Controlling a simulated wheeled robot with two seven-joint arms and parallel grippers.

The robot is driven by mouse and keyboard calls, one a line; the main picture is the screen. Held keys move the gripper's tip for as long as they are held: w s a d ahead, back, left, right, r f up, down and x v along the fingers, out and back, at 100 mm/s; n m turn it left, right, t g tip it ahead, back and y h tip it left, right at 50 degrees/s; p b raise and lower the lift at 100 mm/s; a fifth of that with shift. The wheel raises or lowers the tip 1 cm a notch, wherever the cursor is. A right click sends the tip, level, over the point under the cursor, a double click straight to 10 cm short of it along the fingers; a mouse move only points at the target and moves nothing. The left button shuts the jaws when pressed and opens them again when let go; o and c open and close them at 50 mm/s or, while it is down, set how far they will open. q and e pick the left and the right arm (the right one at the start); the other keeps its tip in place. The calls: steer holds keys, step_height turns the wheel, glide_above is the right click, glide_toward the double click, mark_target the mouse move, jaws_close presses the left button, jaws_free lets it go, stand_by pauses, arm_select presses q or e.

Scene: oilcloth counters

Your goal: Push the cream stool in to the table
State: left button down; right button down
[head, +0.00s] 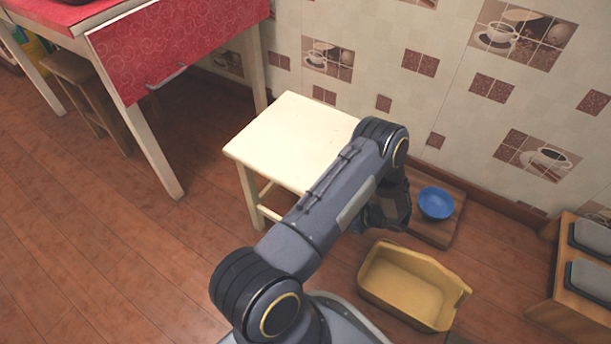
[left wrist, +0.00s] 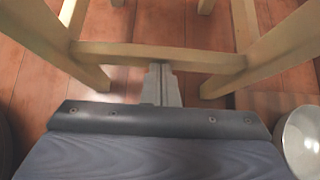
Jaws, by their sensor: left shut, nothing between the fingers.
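The cream stool (head: 295,138) stands upright on the wood floor, apart from the table (head: 150,130) with the red cloth at upper left. My arm crosses in front of the stool's right side and hides part of its seat and legs. My left gripper (head: 388,212) is low at the stool's right side, mostly dark and partly hidden by my wrist. In the left wrist view the left gripper (left wrist: 160,72) is shut and empty. Its tips are at the stool's lower rung (left wrist: 205,58), between two legs; I cannot tell if they touch. My right gripper is not in view.
A blue bowl (head: 435,203) sits on a brown board (head: 433,234) by the wall. A yellow bin (head: 415,287) stands in front of it. A brown stool (head: 75,70) is under the table. Floor between cream stool and table is clear.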

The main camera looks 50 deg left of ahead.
arm_select(q)
steer(key=shift+s+a, duration=1.45)
steer(key=shift+a, duration=4.4)
steer(key=shift+s+a, duration=1.45)
steer(key=shift+a, duration=4.4)
steer(key=shift+s+a, duration=1.45)
steer(key=shift+a, duration=4.4)
steer(key=w+d+p, duration=0.1)
steer(key=w+d, duration=0.2)
steer(key=d, duration=0.9)
steer(key=shift+p, duration=0.3)
steer(key=shift+w, duration=0.1)
